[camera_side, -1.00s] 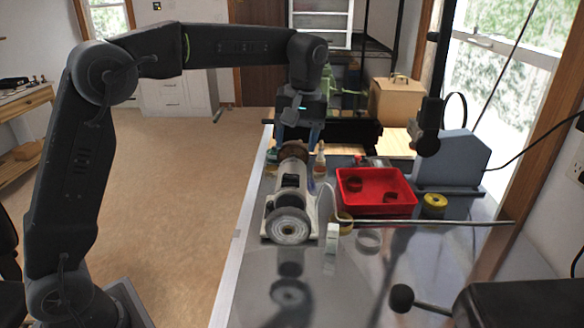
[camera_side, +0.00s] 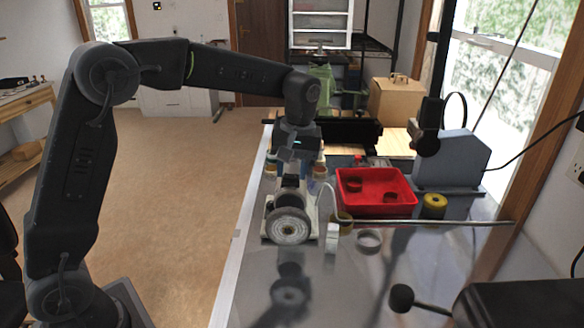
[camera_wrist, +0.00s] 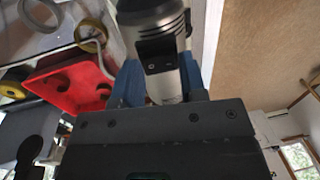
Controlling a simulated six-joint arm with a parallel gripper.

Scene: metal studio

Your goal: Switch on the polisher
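The polisher (camera_side: 289,224) stands on the metal table in the side view, with its round wheel facing the camera. In the wrist view the polisher's silver motor body (camera_wrist: 165,83) shows at the top centre, with a small dark switch box (camera_wrist: 156,46) on it. My gripper (camera_side: 293,168) is over the rear of the polisher. Its two blue fingers are apart, one on each side of the motor body in the wrist view (camera_wrist: 161,78). I cannot tell whether they touch it. In the side view my gripper hides the polisher's rear part.
A red tray (camera_side: 376,208) with dark round openings or parts sits to the right of the polisher. A yellow roll (camera_side: 434,206) and a pale ring (camera_side: 369,241) lie nearby.

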